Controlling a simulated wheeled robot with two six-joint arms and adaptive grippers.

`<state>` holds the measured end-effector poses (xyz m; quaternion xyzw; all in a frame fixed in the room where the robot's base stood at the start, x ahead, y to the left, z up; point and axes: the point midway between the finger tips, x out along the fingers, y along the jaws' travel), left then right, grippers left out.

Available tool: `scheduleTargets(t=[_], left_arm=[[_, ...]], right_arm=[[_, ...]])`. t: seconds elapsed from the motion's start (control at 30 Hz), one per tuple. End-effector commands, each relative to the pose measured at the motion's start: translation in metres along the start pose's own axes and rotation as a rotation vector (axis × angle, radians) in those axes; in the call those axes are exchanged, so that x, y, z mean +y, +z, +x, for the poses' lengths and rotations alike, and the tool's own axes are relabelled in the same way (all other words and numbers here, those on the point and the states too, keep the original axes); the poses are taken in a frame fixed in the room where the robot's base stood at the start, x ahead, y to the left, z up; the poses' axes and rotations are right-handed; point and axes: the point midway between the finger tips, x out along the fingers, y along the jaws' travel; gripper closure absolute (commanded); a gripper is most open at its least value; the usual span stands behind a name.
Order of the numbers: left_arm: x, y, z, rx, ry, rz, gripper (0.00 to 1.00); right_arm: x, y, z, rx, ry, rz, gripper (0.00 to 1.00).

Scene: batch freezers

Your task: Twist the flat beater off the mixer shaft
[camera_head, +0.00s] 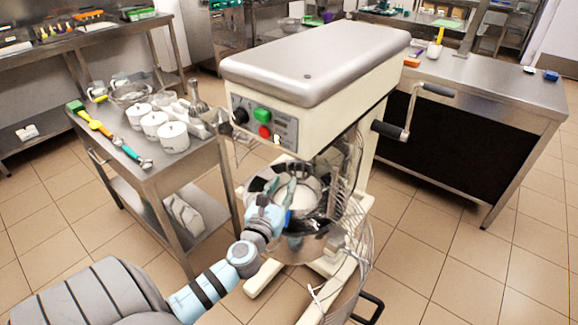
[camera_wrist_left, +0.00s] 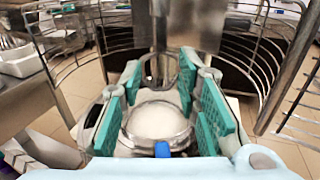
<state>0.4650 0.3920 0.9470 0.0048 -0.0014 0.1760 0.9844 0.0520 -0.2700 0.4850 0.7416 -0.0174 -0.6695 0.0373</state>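The cream mixer (camera_head: 315,60) stands in the middle of the head view, its metal bowl (camera_head: 312,232) under the head with white content inside. In the left wrist view the vertical mixer shaft (camera_wrist_left: 158,35) comes down ahead of my gripper. A metal loop, which looks like the flat beater (camera_wrist_left: 172,66), hangs at its lower end. My left gripper (camera_head: 279,186) reaches over the bowl. In the wrist view its teal-padded fingers (camera_wrist_left: 159,95) stand wide apart, with the loop and white content seen between them. I see no finger contact. My right gripper is not in view.
A wire guard (camera_head: 352,180) curves around the bowl's right side. A crank handle (camera_head: 405,115) sticks out on the mixer's right. A steel cart (camera_head: 165,180) with white canisters (camera_head: 172,137) stands at left, a steel table (camera_head: 500,90) at right.

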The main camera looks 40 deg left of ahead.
Motion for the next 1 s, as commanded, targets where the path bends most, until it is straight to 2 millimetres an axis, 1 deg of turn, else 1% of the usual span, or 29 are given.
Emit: scheduleTargets(t=[0.17,0.53,0.7,0.83,1.0], left_arm=[[0.000,-0.002,0.026,0.000,0.003,-0.005,0.70],[0.000,-0.004,0.092,0.002,0.002,-0.009,0.70],[0.001,-0.003,0.121,0.003,0.003,-0.010,0.70],[0.001,-0.004,0.138,0.004,0.003,-0.009,0.70],[0.000,-0.003,0.148,0.004,0.002,-0.010,0.70]], right_arm=[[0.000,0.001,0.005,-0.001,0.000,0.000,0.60],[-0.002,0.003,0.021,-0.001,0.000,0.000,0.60],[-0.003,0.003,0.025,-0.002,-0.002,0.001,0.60],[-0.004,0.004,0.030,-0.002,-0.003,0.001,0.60],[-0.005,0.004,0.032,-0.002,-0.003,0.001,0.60]])
